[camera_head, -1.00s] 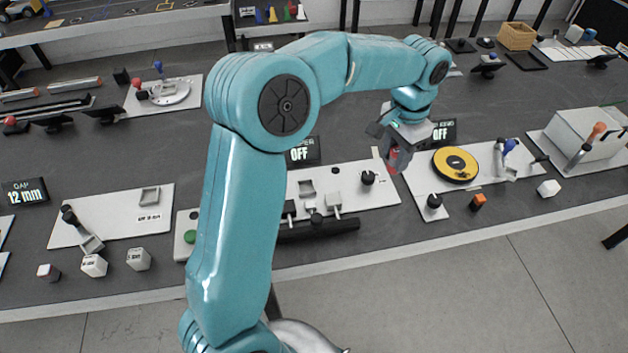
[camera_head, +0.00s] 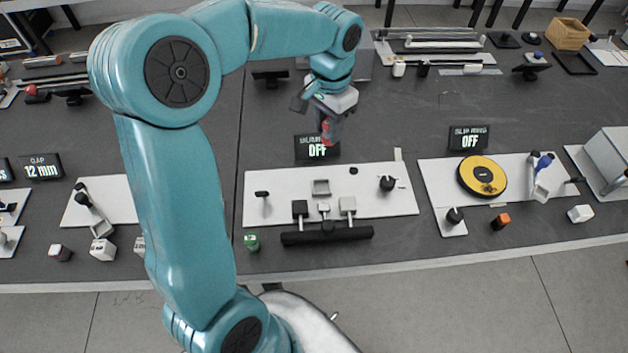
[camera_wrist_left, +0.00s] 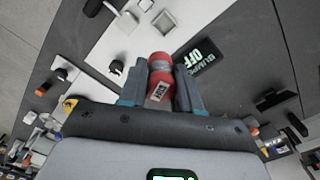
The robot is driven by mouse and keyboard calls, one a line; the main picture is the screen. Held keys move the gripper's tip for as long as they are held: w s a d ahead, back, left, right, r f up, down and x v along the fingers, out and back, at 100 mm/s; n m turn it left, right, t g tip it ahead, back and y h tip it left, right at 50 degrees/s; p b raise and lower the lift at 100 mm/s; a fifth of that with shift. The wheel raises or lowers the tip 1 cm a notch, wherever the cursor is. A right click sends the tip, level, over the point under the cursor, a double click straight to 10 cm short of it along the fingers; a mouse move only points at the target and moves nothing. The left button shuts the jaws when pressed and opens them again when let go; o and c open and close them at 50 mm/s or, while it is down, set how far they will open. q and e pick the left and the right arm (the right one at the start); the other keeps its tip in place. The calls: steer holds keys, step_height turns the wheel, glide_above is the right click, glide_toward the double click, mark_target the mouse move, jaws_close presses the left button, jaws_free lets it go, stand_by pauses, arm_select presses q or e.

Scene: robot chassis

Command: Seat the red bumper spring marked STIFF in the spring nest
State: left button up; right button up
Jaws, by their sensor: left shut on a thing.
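My left gripper (camera_head: 328,128) is shut on a red bumper spring (camera_head: 327,131), held above the bench just beyond the white plate (camera_head: 400,203). In the left wrist view the spring (camera_wrist_left: 160,65) sits between the two fingers (camera_wrist_left: 160,88), with a grey band and a small white label too small to read surely. A square grey socket, which looks like the spring nest (camera_head: 321,187), stands on the plate, nearer to me than the gripper; it also shows in the wrist view (camera_wrist_left: 165,20). The spring is apart from it. My right gripper is not in view.
A bumper display reading OFF (camera_head: 317,148) stands behind the plate, close under the held spring. A black knob (camera_head: 387,183) is at the plate's right. Black-ended levers and a black bar (camera_head: 328,235) line its front. A green cylinder (camera_head: 251,242) stands at front left.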

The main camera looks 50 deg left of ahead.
arm_select(q)
steer(key=shift+s+a+r, duration=0.2)
steer(key=shift+a+r, duration=0.1)
steer(key=shift+a, duration=0.1)
steer(key=shift+s+f, duration=0.15)
steer(key=shift+f, duration=0.1)
step_height(320, 180, down, 19)
steer(key=shift+a+f, duration=0.1)
steer(key=shift+f, duration=0.05)
steer(key=shift+f, duration=0.15)
steer(key=o, duration=1.1)
steer(key=shift+c, duration=0.2)
